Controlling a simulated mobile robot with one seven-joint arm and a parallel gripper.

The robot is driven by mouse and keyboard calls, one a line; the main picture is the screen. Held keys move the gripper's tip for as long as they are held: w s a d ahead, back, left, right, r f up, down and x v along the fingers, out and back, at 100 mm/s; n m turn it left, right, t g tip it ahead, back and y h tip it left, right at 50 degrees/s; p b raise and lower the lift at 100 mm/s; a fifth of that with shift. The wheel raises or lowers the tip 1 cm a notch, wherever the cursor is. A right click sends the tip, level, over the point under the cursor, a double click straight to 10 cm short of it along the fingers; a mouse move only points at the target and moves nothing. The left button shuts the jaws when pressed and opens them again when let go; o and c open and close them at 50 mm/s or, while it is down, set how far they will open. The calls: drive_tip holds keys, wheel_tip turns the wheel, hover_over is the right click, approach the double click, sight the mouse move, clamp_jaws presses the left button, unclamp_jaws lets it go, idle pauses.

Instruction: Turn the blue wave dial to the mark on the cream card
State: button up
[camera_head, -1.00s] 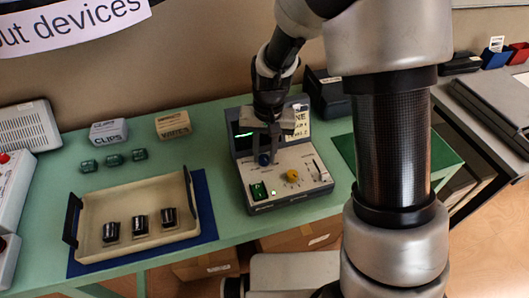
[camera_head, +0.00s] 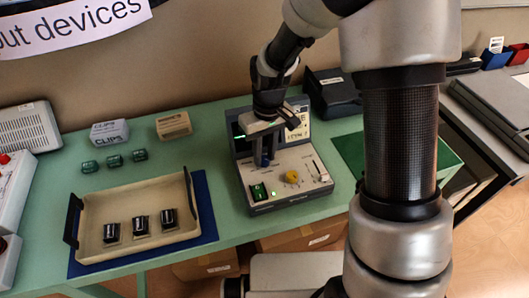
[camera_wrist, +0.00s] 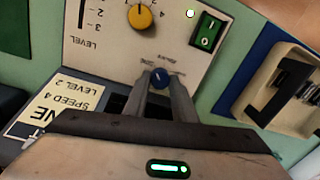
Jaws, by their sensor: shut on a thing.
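The blue wave dial (camera_wrist: 161,78) sits on the sloped panel of the grey control device (camera_head: 262,208). It shows between my fingertips in the wrist view, and in the head view the dial (camera_head: 264,160) is partly hidden by my gripper (camera_head: 262,155). My gripper (camera_wrist: 160,82) is shut on the dial from above. The cream card (camera_wrist: 58,108) stands at the device's back, with "SPEED 4" and "LEVEL 2" legible in the wrist view. In the head view the card (camera_head: 302,125) is partly covered by my gripper. The dial's pointer direction is too small to tell.
A yellow knob (camera_head: 291,177), a slider (camera_head: 315,168) and a green switch (camera_head: 258,191) share the panel. A cream tray (camera_head: 180,240) with dark parts stands at left on a blue mat (camera_head: 206,205). A black box (camera_head: 332,92) stands behind right.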

idle(0.3)
drive_tip(key=o, duration=1)
drive_tip(key=shift+o, duration=0.2)
wheel_tip(320, 180, up, 18)
drive_tip(key=p, duration=0.2)
drive_tip(key=shift+w+d+f, duration=0.2)
drive_tip(key=shift+d+f, duration=0.05)
drive_tip(key=shift+d, duration=0.15)
wheel_tip(320, 180, up, 13)
drive_tip(key=m+t+p, duration=0.2)
drive_tip(key=t+p, duration=0.1)
drive_tip(key=p, duration=0.2)
hover_over(267, 156)
drive_tip(key=s+d, duration=0.7)
drive_tip(key=s+d+r+m+t+p, duration=0.1)
drive_tip(key=s+d+r+p, duration=0.1)
drive_tip(key=s, duration=0.3)
drive_tip(key=s+d+r+m+t+p, duration=0.1)
drive_tip(key=s+d+r+m+p, duration=0.1)
drive_tip(key=s+d+r+p, duration=0.1)
drive_tip(key=s+r, duration=0.1)
drive_tip(key=s, duration=0.1)
drive_tip(key=shift+s+m+t+h, duration=0.3)
drive_tip(key=shift+s+t, duration=0.05)
drive_tip(key=shift+t, duration=0.05)
